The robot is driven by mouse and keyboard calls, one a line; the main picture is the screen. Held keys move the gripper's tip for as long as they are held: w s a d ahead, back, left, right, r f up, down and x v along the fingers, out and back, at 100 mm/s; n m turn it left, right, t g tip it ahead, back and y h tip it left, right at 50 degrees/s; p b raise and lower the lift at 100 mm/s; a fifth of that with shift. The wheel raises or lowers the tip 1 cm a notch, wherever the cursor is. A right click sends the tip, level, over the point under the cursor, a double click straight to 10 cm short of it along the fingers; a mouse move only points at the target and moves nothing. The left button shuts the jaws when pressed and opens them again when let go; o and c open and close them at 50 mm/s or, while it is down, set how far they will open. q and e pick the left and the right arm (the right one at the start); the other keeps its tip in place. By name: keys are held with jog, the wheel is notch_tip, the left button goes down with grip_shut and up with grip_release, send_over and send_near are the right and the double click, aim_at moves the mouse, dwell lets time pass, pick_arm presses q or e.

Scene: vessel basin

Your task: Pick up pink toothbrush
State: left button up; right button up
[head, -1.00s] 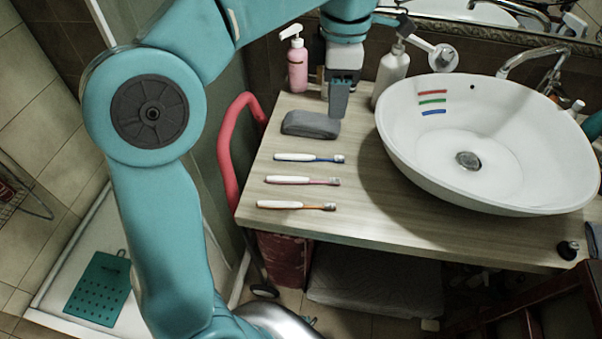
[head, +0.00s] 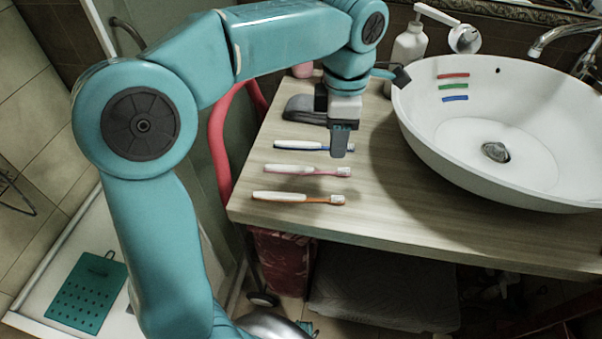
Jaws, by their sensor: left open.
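The pink toothbrush (head: 306,170) lies on the wooden counter, between the blue one and the orange one. Its white handle points left and its bristle head points right. My left gripper (head: 339,152) is open and points down above the counter, close behind the head end of the pink toothbrush in the picture. It covers part of the head of the blue toothbrush (head: 297,145). Nothing shows between its fingers. I cannot tell its exact height. My right gripper is out of view.
An orange toothbrush (head: 297,198) lies nearest the counter's front edge. A dark grey case (head: 300,110) lies behind the brushes. A white basin (head: 540,175) stands right, with a white bottle (head: 408,45) behind. The counter (head: 400,215) is bare between brushes and basin.

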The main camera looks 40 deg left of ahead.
aim_at(333, 172)
pick_arm(q)
notch_tip(333, 172, down, 3)
jog(key=shift+w+f, duration=0.1)
jog(key=shift+w, duration=0.05)
notch_tip(333, 172, down, 5)
jog(key=shift+a+r+b, duration=0.1)
jog(key=shift+b, duration=0.7)
jog(key=shift+s, duration=0.2)
grip_shut()
